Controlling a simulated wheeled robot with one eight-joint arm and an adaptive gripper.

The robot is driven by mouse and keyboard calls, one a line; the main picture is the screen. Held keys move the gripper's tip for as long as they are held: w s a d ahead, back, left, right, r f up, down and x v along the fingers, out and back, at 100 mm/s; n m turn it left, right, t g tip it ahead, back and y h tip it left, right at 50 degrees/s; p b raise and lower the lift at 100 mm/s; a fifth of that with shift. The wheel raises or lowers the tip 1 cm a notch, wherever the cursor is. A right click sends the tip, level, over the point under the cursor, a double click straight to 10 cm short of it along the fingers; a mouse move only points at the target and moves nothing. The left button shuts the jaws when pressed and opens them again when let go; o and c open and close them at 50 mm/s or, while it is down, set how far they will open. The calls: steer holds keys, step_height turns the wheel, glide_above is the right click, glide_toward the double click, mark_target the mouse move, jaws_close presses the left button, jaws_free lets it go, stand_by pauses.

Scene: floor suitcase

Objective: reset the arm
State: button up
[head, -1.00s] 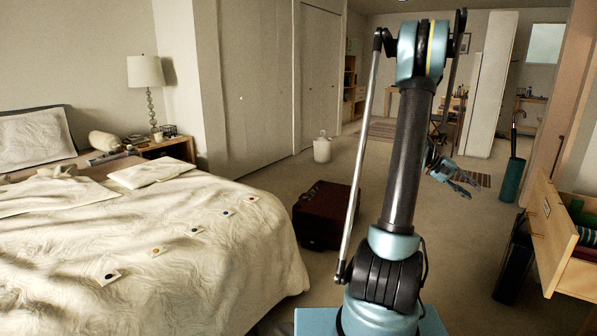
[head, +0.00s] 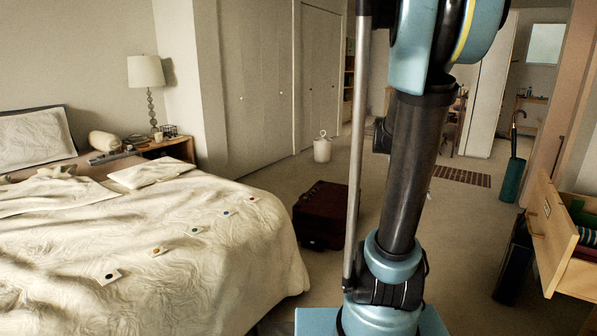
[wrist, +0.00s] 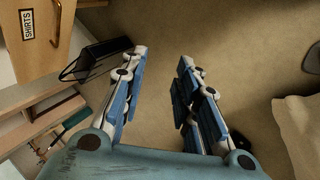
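My gripper (wrist: 162,58) shows in the wrist view with its two blue and white fingers apart and nothing between them. Carpet shows through the gap. In the head view my arm stands upright right of the middle, and the gripper cannot be seen there. A dark red suitcase (head: 322,218) lies on the floor between the bed and my arm.
The bed (head: 150,262) with several small coloured-dot cards fills the left. An open drawer (head: 553,235) juts in at right; its "SHIRTS" label (wrist: 27,25) shows in the wrist view. A black case (head: 512,262) stands beside it. Carpet behind is mostly clear.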

steer(key=s+a+f+n+t+y, duration=0.1)
steer(key=s+a+f+y, duration=0.2)
steer(key=s+a, duration=0.5)
steer(key=s+a+f+n+t+y, duration=0.1)
steer(key=s+a+f+y, duration=0.2)
steer(key=s+a+f, duration=0.2)
steer(key=shift+s+a+f, duration=0.35)
steer(key=shift+s+a, duration=1.25)
steer(key=shift+a, duration=2)
